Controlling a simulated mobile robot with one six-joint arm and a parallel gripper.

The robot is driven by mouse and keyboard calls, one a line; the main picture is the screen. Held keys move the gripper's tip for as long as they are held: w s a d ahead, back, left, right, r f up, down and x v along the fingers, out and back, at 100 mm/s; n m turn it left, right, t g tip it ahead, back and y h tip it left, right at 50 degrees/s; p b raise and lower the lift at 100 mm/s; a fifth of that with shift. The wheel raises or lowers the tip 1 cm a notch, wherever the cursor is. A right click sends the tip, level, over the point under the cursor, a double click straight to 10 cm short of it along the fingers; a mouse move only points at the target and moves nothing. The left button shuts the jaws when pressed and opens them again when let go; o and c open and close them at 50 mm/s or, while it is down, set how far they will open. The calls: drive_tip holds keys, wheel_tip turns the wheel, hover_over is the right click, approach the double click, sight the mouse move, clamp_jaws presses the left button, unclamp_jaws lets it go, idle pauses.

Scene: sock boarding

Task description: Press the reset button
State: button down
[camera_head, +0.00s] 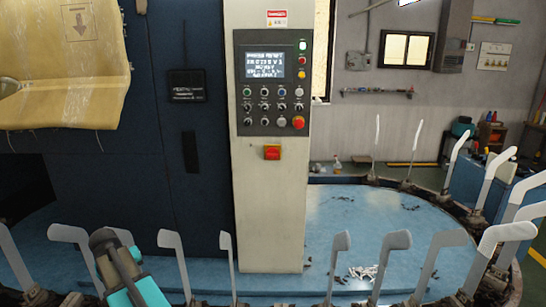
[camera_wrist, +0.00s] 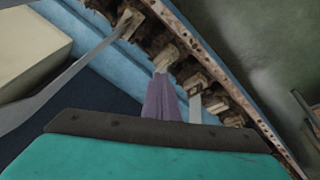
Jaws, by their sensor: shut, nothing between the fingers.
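A grey control panel (camera_head: 273,82) is on the front of a cream column (camera_head: 268,195) in the head view. It has a lit screen (camera_head: 264,65), rows of small buttons and knobs, and a red round button (camera_head: 298,122) at its lower right. The labels are too small to tell which is the reset button. My gripper (camera_head: 104,240), dark grey and teal, is low at the left, well apart from the panel. It is shut and empty. Its dark edge (camera_wrist: 155,132) shows in the wrist view.
Pale upright sock boards (camera_head: 171,240) ring the blue platform (camera_head: 345,225), several standing between my gripper and the column. A purple sock (camera_wrist: 161,98) hangs on one board in the wrist view. Space directly before the panel is clear.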

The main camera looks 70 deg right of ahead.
sight(280, 92)
drive_tip(key=s+d+r+m+h, duration=0.15)
drive_tip(key=s+d+r, duration=0.25)
drive_tip(key=d+r, duration=0.55)
drive_tip(key=s+d+r+m+h, duration=0.1)
drive_tip(key=s+d+r+m, duration=0.25)
drive_tip(key=d+r, duration=0.6)
drive_tip(key=s+d+r+m+h, duration=0.15)
drive_tip(key=s+d+r, duration=0.25)
drive_tip(key=d+r, duration=0.6)
drive_tip(key=s+d+r+m+g+h, duration=0.1)
drive_tip(key=s+d+r, duration=0.4)
drive_tip(key=s+r, duration=0.7)
drive_tip(key=s+d+r+m+g+h, duration=0.2)
drive_tip(key=s+d+r+m, duration=0.3)
drive_tip(key=s+r, duration=0.8)
wheel_tip(280, 92, up, 2)
drive_tip(key=shift+s+d+r+g+p, duration=0.15)
drive_tip(key=shift+d+g+p, duration=0.25)
drive_tip(key=shift+d, duration=0.4)
drive_tip(key=shift+m, duration=0.25)
drive_tip(key=shift+w+d+b, duration=0.25)
drive_tip(key=shift+w+d, duration=0.3)
drive_tip(key=shift+d, duration=0.8)
drive_tip(key=shift+w+d+b, duration=0.3)
drive_tip(key=shift+w+d, duration=0.2)
drive_tip(key=shift+d, duration=0.9)
drive_tip(key=shift+w+d+b, duration=0.25)
drive_tip(key=shift+w+d, duration=0.3)
drive_tip(key=shift+d, duration=0.8)
